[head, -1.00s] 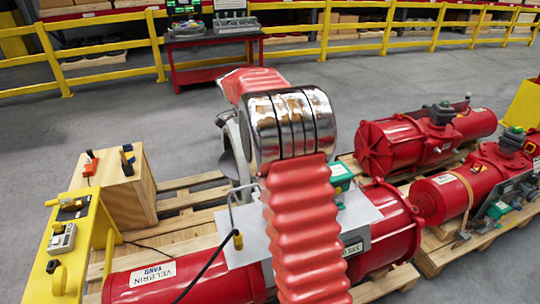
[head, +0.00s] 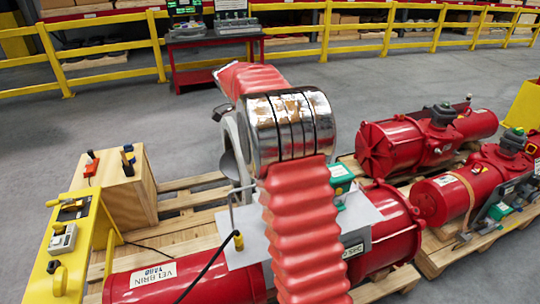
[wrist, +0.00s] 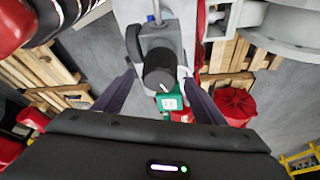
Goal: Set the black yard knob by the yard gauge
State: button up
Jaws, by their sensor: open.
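In the wrist view a black round knob (wrist: 158,72) with a white pointer mark faces the camera, on a grey housing (wrist: 164,38). My gripper (wrist: 160,77) is open, with one dark finger on each side of the knob. I see gaps between the fingers and the knob; I cannot tell their depth along it. In the head view my red arm covers that area, and the knob and fingertips cannot be made out. A label reading VELBRIN YARD (head: 153,274) is on the red actuator cylinder (head: 125,290). I cannot make out a gauge dial.
A green box (wrist: 171,103) with a white label is just below the knob. More red actuators (head: 390,148) lie on pallets at right. A yellow switch panel (head: 85,262) and a wooden box (head: 118,192) stand at left.

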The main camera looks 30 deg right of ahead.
jog(key=v, duration=1.1)
jog(key=shift+a+r, duration=0.1)
jog(key=shift+r, duration=0.05)
